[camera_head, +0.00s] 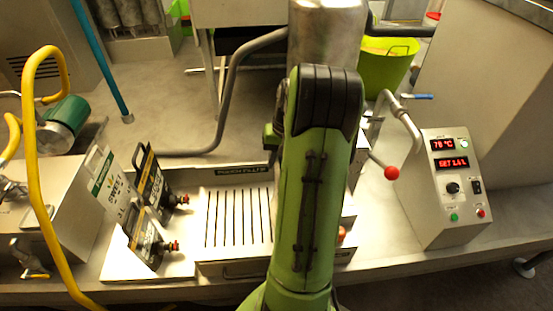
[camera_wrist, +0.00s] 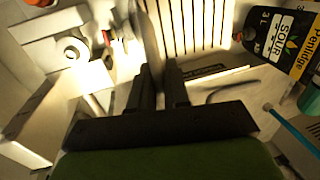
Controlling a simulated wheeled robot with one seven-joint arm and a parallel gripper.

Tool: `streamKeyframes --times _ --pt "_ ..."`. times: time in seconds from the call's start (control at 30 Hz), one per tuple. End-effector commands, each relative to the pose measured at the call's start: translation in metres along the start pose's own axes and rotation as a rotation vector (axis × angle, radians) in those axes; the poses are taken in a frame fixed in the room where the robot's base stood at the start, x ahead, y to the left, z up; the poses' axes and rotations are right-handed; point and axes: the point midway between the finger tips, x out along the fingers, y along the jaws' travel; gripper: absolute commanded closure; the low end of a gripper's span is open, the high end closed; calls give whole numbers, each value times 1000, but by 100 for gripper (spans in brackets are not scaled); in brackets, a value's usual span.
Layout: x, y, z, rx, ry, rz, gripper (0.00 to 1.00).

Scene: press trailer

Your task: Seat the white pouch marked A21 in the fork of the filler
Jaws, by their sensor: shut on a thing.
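My gripper (camera_wrist: 156,85) is shut on a thin, flat pouch (camera_wrist: 152,38), seen edge-on in the wrist view. It looks grey there and its mark does not show. In the head view my arm hides the gripper and the held pouch. The pouch filler (camera_head: 243,170) has a slotted grate, also in the wrist view (camera_wrist: 196,28). I cannot make out its fork; my arm covers that area in the head view. In the wrist view a white ring-shaped part (camera_wrist: 73,48) stands left of the held pouch, apart from it.
A white pouch (camera_head: 102,172) with a green band and black pouches (camera_head: 152,182) stand on the left; one black pouch (camera_wrist: 285,40) shows at the wrist view's right. A red-knobbed lever (camera_head: 391,173) and control box (camera_head: 452,190) are on the right. A yellow hose (camera_head: 38,185) arches at left.

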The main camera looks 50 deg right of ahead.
Motion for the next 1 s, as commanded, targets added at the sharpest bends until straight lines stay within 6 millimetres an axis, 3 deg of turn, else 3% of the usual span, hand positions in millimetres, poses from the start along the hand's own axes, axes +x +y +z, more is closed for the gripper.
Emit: streamKeyframes --times 0.4,0.43,0.6,0.87,1.0 --pt "4 1 0 0 0 0 100" --pt "4 1 0 0 0 0 79" --pt "4 1 0 0 -1 0 54" --pt "3 1 0 0 0 0 54" --pt "-14 1 -1 1 3 0 54"
